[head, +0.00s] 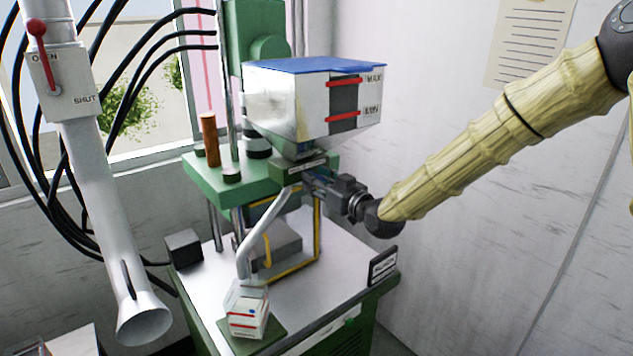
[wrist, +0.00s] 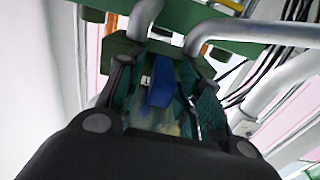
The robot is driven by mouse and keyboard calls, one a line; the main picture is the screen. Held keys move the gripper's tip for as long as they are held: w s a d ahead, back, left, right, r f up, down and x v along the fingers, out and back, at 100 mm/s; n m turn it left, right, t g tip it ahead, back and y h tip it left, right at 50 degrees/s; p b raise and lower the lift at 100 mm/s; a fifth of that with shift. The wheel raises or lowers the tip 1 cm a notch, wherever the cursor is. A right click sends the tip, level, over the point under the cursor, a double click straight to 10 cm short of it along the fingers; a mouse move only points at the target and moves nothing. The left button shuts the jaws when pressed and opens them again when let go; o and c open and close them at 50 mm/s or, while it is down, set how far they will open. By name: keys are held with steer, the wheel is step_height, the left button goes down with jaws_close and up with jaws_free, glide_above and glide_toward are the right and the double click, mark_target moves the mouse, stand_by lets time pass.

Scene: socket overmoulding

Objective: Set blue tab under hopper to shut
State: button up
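The metal hopper (head: 312,105) with a blue lid stands on the green machine in the head view. My gripper (head: 314,183) reaches in from the right, just under the hopper's outlet. In the wrist view the blue tab (wrist: 160,86) lies between the two fingers of my gripper (wrist: 166,66). The fingers are apart, with gaps visible beside the tab, and I cannot tell whether either touches it. A small white label shows left of the tab, too small to read. The tab is hidden in the head view.
A yellow-framed guard (head: 318,228) is close below my gripper. A white duct (head: 100,190) with a red lever (head: 38,30) hangs at left. The space right of the machine is open.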

stand_by(0.3)
steer(key=v, duration=1.2)
steer(key=shift+f, duration=0.1)
steer(key=s+d+f+m+g+h+b, duration=0.15)
steer(key=s+f, duration=0.35)
steer(key=f, duration=0.8)
steer(key=s+d+f+m+g+h, duration=0.1)
steer(key=s+f+m+g+h, duration=0.3)
steer(key=f, duration=0.8)
steer(key=s+d+f+n+g+b, duration=0.1)
steer(key=s+f, duration=0.4)
steer(key=f, duration=0.8)
steer(key=s+d+f+m+g+h+b, duration=0.1)
steer(key=s+d+f+g, duration=0.1)
steer(key=s+f, duration=0.4)
steer(key=s+d+f+m+g+h+b, duration=0.1)
steer(key=s+f, duration=0.6)
steer(key=s, duration=0.7)
steer(key=s+d+f+m+g+h+b, duration=0.1)
steer(key=s+d+f+g+h, duration=0.2)
steer(key=s, duration=0.7)
steer(key=d+f+g, duration=0.2)
steer(key=d+f, duration=0.1)
steer(key=f, duration=0.1)
steer(key=shift+s+f, duration=0.2)
steer(key=shift+s, duration=0.15)
